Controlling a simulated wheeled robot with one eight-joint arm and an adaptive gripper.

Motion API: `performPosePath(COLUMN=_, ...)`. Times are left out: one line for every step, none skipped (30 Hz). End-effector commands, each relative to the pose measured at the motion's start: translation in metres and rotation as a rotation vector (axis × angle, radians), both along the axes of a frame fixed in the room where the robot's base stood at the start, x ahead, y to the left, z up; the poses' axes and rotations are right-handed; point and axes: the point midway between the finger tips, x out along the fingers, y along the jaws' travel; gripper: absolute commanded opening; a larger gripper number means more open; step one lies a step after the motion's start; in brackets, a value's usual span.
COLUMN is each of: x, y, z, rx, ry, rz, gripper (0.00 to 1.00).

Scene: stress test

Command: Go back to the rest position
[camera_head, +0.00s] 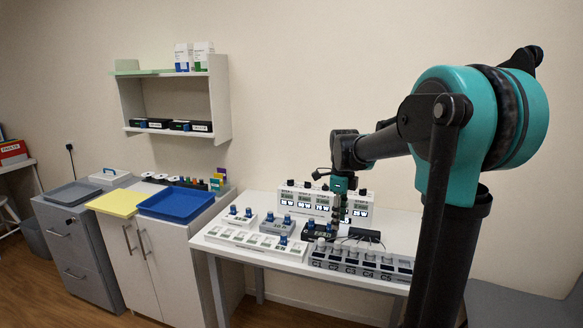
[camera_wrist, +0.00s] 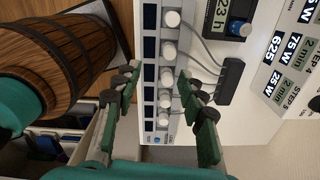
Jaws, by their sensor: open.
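My gripper (camera_head: 342,212) is at the end of my teal and black arm, over the back part of the white table (camera_head: 227,245). In the wrist view my gripper (camera_wrist: 160,118) has its two green fingers spread apart, with nothing visible held between them. Below the fingers is a white and grey unit (camera_wrist: 150,75) with dark windows and a row of round white knobs. I cannot tell the exact height of the fingertips above it.
A display panel (camera_head: 322,199) stands at the table's back. A grey labelled rack (camera_head: 360,262) lies along the front, near a black cable box (camera_head: 365,235). A blue tray (camera_head: 176,204) is on the left cabinet. A wall shelf (camera_head: 221,100) hangs above. Free room shows above the table.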

Motion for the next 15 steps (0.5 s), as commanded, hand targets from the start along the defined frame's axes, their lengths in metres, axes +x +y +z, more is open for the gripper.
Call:
performPosePath(x=-0.002, y=-0.001, z=-0.002, rx=0.000, ry=-0.004, rz=0.021, gripper=0.41)
performPosePath(x=-0.003, y=-0.001, z=-0.003, rx=0.001, ry=-0.007, rz=0.035, gripper=0.41)
performPosePath(x=-0.005, y=-0.002, z=-0.004, rx=0.000, ry=-0.009, rz=0.055, gripper=0.41)
performPosePath(x=-0.007, y=-0.002, z=-0.005, rx=0.000, ry=-0.013, rz=0.071, gripper=0.41)
performPosePath(x=-0.008, y=-0.003, z=-0.006, rx=0.001, ry=-0.015, rz=0.086, gripper=0.41)
performPosePath(x=-0.011, y=-0.003, z=-0.008, rx=-0.001, ry=-0.019, rz=0.108, gripper=0.41)
performPosePath(x=-0.012, y=-0.004, z=-0.009, rx=0.000, ry=-0.023, rz=0.127, gripper=0.41)
performPosePath(x=-0.014, y=-0.004, z=-0.011, rx=-0.001, ry=-0.027, rz=0.147, gripper=0.41)
performPosePath(x=-0.017, y=-0.005, z=-0.013, rx=-0.001, ry=-0.032, rz=0.173, gripper=0.41)
performPosePath(x=-0.019, y=-0.006, z=-0.014, rx=-0.002, ry=-0.036, rz=0.197, gripper=0.41)
performPosePath(x=-0.021, y=-0.006, z=-0.016, rx=-0.002, ry=-0.040, rz=0.222, gripper=0.41)
performPosePath(x=-0.025, y=-0.007, z=-0.019, rx=-0.004, ry=-0.046, rz=0.257, gripper=0.41)
performPosePath(x=-0.028, y=-0.008, z=-0.021, rx=-0.005, ry=-0.051, rz=0.286, gripper=0.41)
performPosePath(x=-0.031, y=-0.009, z=-0.023, rx=-0.007, ry=-0.056, rz=0.316, gripper=0.41)
performPosePath(x=-0.035, y=-0.010, z=-0.026, rx=-0.009, ry=-0.065, rz=0.359, gripper=0.41)
